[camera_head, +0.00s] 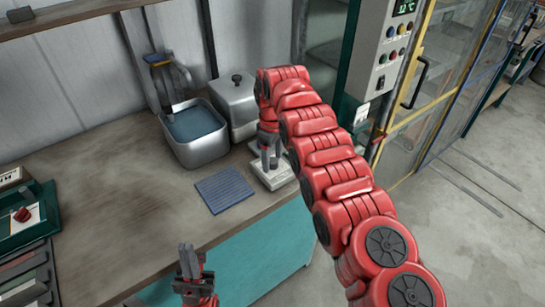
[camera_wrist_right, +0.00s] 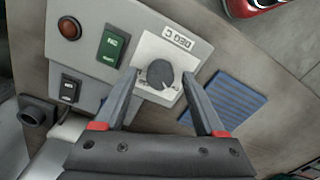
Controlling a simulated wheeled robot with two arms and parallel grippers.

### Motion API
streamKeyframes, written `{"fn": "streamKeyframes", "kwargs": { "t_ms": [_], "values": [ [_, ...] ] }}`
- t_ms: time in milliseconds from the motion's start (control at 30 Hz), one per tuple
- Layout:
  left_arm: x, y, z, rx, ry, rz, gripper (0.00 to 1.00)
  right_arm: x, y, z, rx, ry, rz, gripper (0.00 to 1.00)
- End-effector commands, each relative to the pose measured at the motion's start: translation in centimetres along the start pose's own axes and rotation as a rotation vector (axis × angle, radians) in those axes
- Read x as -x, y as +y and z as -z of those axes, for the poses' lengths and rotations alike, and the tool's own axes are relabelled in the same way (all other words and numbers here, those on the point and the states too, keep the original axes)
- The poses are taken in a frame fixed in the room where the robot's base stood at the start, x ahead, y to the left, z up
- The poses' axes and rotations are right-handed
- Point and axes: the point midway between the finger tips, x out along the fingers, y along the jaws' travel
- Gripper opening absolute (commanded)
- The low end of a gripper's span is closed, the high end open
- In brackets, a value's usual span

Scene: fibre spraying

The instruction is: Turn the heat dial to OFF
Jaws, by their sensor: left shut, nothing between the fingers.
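The heat dial (camera_wrist_right: 160,74) is a dark round knob on a white plate marked "DEG C" in the right wrist view. It sits on a grey control panel (camera_wrist_right: 85,50), whose casing shows in the head view (camera_head: 283,179) on the bench, partly hidden by my right arm. My right gripper (camera_wrist_right: 161,77) is open, with one finger on each side of the dial; I cannot tell whether they touch it. In the head view, my right gripper (camera_head: 268,158) points down over the casing. My left gripper (camera_head: 187,250) is shut and empty at the bench's front edge.
The panel also has a red lamp (camera_wrist_right: 69,28), a green switch (camera_wrist_right: 112,45) and a black switch (camera_wrist_right: 70,90). A blue ribbed mat (camera_head: 224,189) lies beside it. A metal bath (camera_head: 194,134) and lidded pot (camera_head: 236,98) stand behind. A green unit (camera_head: 28,215) is at left.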

Motion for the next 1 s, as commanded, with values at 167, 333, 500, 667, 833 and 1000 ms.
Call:
{"fn": "streamKeyframes", "kwargs": {
  "t_ms": [167,333,500,667,833,1000],
  "values": [
    [0.0,0.0,0.0,0.000,0.000,0.000,0.00,0.0,0.0,0.0,-0.001,0.000,0.000,0.71],
    [-0.2,0.0,0.0,0.000,0.000,0.000,0.00,0.6,0.0,0.0,-0.001,-0.001,0.000,0.71],
    [-0.7,0.0,0.1,0.000,0.000,0.000,0.00,2.7,-0.1,0.0,0.000,-0.002,0.000,0.71],
    [-3.8,-0.2,0.7,0.000,0.000,0.000,0.00,6.2,0.0,-0.1,-0.001,-0.002,0.001,0.71],
    [-7.3,-0.4,1.2,0.000,0.000,0.000,0.00,9.6,0.0,-0.1,-0.001,-0.002,0.001,0.71],
    [-10.7,-0.5,1.8,0.000,0.000,0.000,0.00,13.0,0.0,0.0,0.000,0.000,0.000,0.71]
  ]
}}
